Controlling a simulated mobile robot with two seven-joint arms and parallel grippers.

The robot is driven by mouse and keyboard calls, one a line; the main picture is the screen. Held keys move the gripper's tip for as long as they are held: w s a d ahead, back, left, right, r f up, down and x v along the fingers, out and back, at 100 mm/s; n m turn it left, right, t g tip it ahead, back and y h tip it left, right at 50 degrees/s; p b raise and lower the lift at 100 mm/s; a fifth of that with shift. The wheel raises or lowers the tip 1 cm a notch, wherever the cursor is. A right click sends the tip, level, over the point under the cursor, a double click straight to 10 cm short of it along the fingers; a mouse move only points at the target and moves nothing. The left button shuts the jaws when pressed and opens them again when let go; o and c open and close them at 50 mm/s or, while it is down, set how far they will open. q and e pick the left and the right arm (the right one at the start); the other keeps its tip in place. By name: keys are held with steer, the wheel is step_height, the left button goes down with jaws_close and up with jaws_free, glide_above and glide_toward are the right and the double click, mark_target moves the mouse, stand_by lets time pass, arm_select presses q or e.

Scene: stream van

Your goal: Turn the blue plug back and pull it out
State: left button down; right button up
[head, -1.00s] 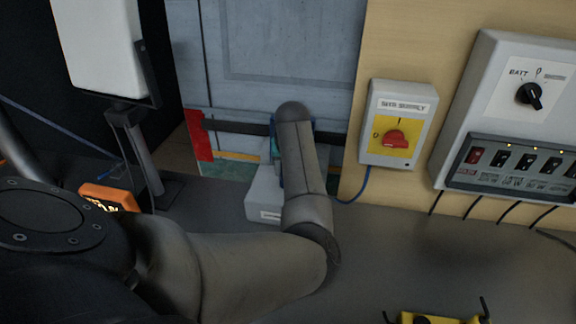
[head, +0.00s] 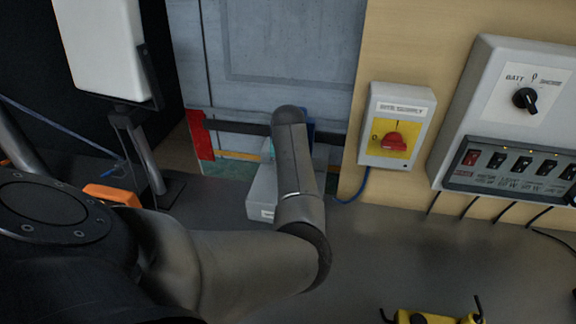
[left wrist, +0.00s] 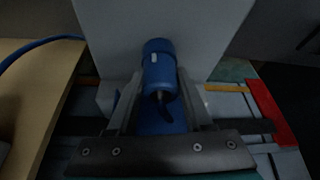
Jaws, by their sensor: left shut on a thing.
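The blue plug (left wrist: 158,62) shows in the left wrist view, with its round end at the grey box (left wrist: 205,30) and a dark cable end towards me. My left gripper (left wrist: 160,82) is shut on it, one finger on each side. In the head view my left arm covers the gripper and the plug. The grey box (head: 262,190) shows there low against the grey door, partly behind my arm. I cannot tell how far the plug is turned or whether it is still seated. My right gripper is in neither view.
A switch box (head: 398,128) with a red knob (head: 393,140) is on the wooden wall, right of my arm. A panel with breakers (head: 520,163) is further right. A blue cable (head: 352,198) runs below the switch box. A yellow object (head: 435,317) lies in front.

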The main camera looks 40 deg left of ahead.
arm_select(q)
steer(key=shift+r+m+t+p, duration=0.1)
steer(key=shift+m+t+p, duration=0.2)
steer(key=shift+m+p, duration=0.85)
steer(key=shift+h+p, duration=0.3)
steer(key=shift+a+m+p, duration=0.1)
steer(key=shift+m+p, duration=0.35)
steer(key=shift+p, duration=0.2)
steer(key=shift+m+h+p, duration=0.5)
steer(key=shift+m+p, duration=0.35)
steer(key=shift+m, duration=0.05)
steer(key=shift+r+p, duration=1.7)
steer(key=shift+p, duration=0.6)
steer(key=shift+r+p, duration=1.5)
steer(key=shift+p, duration=0.45)
steer(key=shift+s+f, duration=0.1)
